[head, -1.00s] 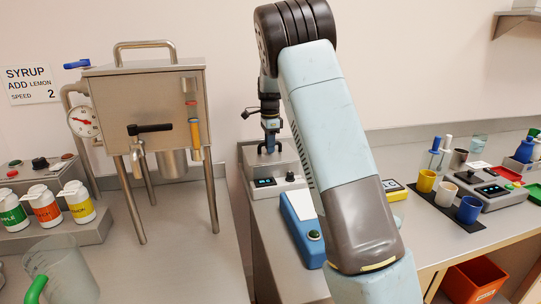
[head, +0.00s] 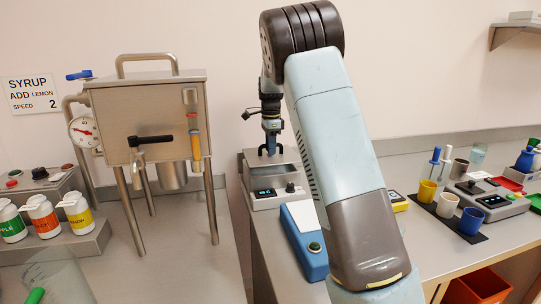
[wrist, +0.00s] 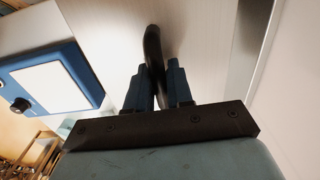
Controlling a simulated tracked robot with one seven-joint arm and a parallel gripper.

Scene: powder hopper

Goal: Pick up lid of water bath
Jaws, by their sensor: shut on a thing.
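The water bath (head: 282,200) is a grey box with a lit display and a knob, at the back of the right bench in the head view. My gripper (head: 270,153) points down over it. In the wrist view my gripper (wrist: 155,85) is shut on the dark curved handle of the lid (wrist: 153,50). The lid's pale flat top spreads around the handle. A darker band under the lid in the head view suggests it is slightly raised, but the gap is hard to judge.
A blue device with a white top (head: 304,238) stands just in front of the bath. A steel hopper on legs (head: 160,110) stands to the left. Cups (head: 447,205) and a scale-like device (head: 490,200) are at the right. The wall is close behind the bath.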

